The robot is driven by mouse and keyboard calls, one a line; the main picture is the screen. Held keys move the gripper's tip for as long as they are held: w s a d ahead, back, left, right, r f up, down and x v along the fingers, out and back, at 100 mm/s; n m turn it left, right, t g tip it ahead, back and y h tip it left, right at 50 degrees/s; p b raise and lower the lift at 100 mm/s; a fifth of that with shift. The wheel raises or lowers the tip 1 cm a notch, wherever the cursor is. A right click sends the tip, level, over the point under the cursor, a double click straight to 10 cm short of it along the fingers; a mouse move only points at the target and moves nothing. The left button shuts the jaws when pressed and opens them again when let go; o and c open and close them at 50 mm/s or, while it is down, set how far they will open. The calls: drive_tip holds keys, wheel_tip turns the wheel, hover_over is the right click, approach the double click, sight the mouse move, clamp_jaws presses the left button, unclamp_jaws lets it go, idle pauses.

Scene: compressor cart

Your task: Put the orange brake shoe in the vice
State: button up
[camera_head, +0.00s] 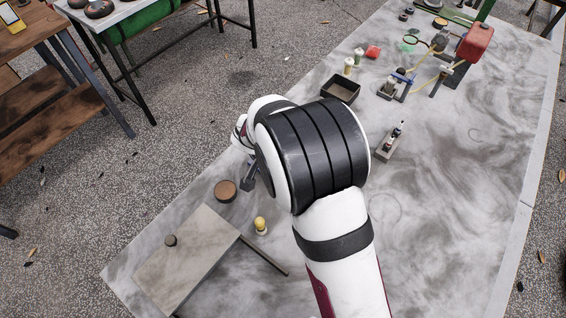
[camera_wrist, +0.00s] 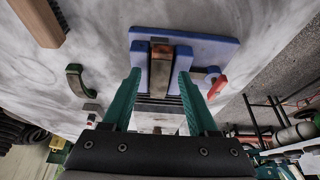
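In the wrist view my gripper (camera_wrist: 159,74) has two teal fingers standing apart. A blue vice (camera_wrist: 205,46) with a red handle (camera_wrist: 217,87) lies in front of them. An orange-brown piece (camera_wrist: 161,72), likely the orange brake shoe seen edge-on, stands upright between the fingertips, at the vice's middle. A small gap shows on each side of it, so the fingers appear not to press on it. I cannot tell how deep it sits in the jaws. In the head view my wrist and arm hide the fingers, the vice and this piece.
A green curved part (camera_wrist: 78,80) and a wooden-handled brush (camera_wrist: 42,20) lie left in the wrist view. In the head view, a dark tray (camera_head: 341,88), a slab (camera_head: 190,262), a round brown disc (camera_head: 225,190) and a yellow-topped item (camera_head: 261,225) surround my arm.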

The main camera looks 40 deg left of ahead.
drive_tip(key=v, duration=1.2)
drive_tip(key=w+d+r+m+g+h, duration=0.1)
drive_tip(key=d+r, duration=0.2)
drive_tip(key=d, duration=0.7)
drive_tip(key=w+d+r+m+g, duration=0.1)
drive_tip(key=d+r+m, duration=0.1)
drive_tip(key=d, duration=0.8)
drive_tip(key=s+d+r+m+g+y, duration=0.1)
drive_tip(key=s+d+m+g+y, duration=0.1)
drive_tip(key=s+d, duration=1)
drive_tip(key=shift+s+d+m+g+y, duration=0.3)
drive_tip(key=shift+s+g+y, duration=0.1)
drive_tip(key=shift+s, duration=0.8)
drive_tip(key=shift+r, duration=0.1)
